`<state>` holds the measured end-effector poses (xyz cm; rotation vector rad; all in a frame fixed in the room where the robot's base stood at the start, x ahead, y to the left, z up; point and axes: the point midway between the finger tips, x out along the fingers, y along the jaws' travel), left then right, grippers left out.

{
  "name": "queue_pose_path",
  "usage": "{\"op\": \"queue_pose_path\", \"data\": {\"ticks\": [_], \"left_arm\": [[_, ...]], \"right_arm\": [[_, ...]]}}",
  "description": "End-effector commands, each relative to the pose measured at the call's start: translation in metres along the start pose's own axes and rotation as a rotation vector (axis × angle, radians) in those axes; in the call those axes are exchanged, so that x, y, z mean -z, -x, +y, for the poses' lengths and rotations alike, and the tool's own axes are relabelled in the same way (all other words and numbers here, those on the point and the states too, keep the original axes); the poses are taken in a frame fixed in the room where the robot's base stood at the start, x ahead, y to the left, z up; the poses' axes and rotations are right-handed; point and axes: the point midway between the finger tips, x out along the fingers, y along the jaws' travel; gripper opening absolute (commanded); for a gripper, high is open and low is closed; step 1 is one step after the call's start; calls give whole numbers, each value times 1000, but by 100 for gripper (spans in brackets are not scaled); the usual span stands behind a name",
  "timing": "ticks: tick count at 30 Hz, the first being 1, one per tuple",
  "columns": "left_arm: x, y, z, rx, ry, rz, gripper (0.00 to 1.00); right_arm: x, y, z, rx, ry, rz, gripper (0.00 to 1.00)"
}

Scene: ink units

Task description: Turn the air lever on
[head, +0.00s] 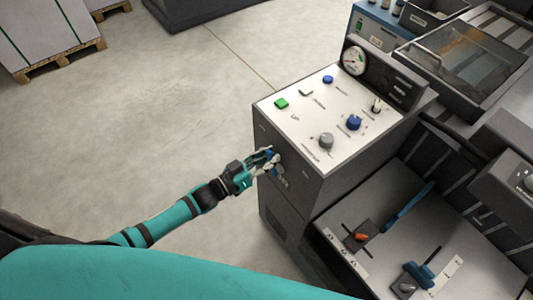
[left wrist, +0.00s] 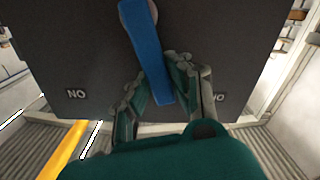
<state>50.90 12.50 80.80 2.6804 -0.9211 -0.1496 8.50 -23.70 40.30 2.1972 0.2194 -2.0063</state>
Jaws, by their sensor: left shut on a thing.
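The air lever (left wrist: 147,40) is a flat blue bar on the dark side face of the ink unit. In the left wrist view it runs from a round pivot at the top down and slightly right. In the head view only a little blue of it shows at my fingers. My left gripper (head: 266,163) is at that side face. In the left wrist view its fingers (left wrist: 157,80) lie on both sides of the lever's free end, shut on it. A label reading "NO" (left wrist: 75,93) is left of the lever; another at right is partly hidden by a finger. My right gripper is out of view.
The console's white top (head: 300,125) carries a green button (head: 281,104), a blue button (head: 328,79), knobs and a gauge (head: 354,60). A lower panel with blue-handled levers (head: 408,207) is at right. The floor at left is open; pallets stand far left.

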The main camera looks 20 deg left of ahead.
Motion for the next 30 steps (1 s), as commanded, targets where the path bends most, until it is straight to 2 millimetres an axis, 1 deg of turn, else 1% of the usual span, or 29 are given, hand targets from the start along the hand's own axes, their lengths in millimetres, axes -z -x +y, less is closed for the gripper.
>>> {"op": "queue_pose_path", "data": {"ticks": [4,12,21,30], "left_arm": [[-1,0,9,1,-137,-1,0],[-6,0,24,1,-393,-1,0],[-16,0,39,0,-677,-1,0],[-27,1,49,0,-922,-1,0]], "right_arm": [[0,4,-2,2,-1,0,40],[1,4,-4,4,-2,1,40],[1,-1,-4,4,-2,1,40],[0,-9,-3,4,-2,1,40]]}}
